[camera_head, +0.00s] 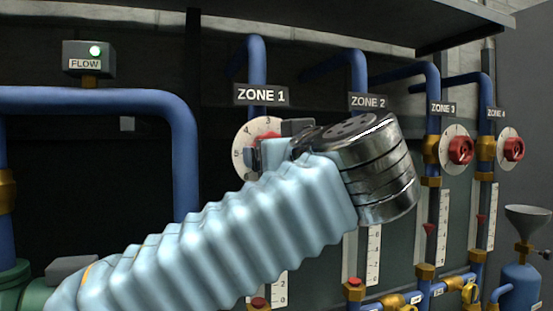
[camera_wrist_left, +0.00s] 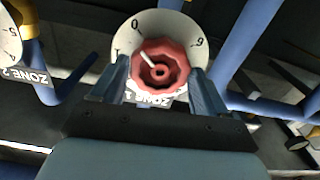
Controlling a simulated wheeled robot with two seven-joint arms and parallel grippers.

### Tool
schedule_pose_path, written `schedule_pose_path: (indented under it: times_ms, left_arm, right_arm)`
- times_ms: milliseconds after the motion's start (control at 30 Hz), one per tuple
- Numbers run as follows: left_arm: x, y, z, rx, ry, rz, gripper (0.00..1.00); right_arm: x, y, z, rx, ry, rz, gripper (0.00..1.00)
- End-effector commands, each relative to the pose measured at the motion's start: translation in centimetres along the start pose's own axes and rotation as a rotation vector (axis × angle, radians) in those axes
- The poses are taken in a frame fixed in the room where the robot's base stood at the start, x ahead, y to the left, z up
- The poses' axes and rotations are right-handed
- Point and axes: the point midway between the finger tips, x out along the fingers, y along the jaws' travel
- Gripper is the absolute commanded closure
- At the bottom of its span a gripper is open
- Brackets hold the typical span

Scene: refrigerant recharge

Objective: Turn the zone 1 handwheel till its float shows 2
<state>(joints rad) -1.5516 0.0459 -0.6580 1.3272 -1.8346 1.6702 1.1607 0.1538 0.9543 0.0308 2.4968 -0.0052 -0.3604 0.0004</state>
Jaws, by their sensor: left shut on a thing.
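The red zone 1 handwheel (camera_wrist_left: 160,72) sits on a round white numbered dial (camera_wrist_left: 172,22). A white mark on the wheel points between the 0 and the 1 in the left wrist view. My left gripper (camera_wrist_left: 160,80) has one finger on each side of the wheel and is shut on it. In the head view my left gripper (camera_head: 268,150) and arm hide most of the wheel (camera_head: 268,135). The red zone 1 float (camera_head: 258,302) shows low on its scale (camera_head: 281,288), near the 0. Most of that gauge is hidden behind my arm. My right gripper is not in view.
The zone 2 label (camera_head: 368,101) is close to my wrist, which hides its dial. The zone 3 handwheel (camera_head: 460,150) and zone 4 handwheel (camera_head: 514,149) are farther right. Blue pipes (camera_head: 182,150) run around the panel. A flow box (camera_head: 88,55) shows a green light.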

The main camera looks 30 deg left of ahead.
Motion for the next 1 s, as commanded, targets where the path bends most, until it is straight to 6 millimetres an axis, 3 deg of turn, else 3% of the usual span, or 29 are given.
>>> schedule_pose_path:
  times_ms: [500,1000]
  left_arm:
    - [0.0,0.0,0.4,-0.301,0.000,-0.001,0.62]
    - [0.0,0.0,0.3,-0.362,-0.002,-0.001,0.62]
  right_arm:
    - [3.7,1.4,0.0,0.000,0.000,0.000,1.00]
    - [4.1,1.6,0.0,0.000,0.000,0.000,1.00]
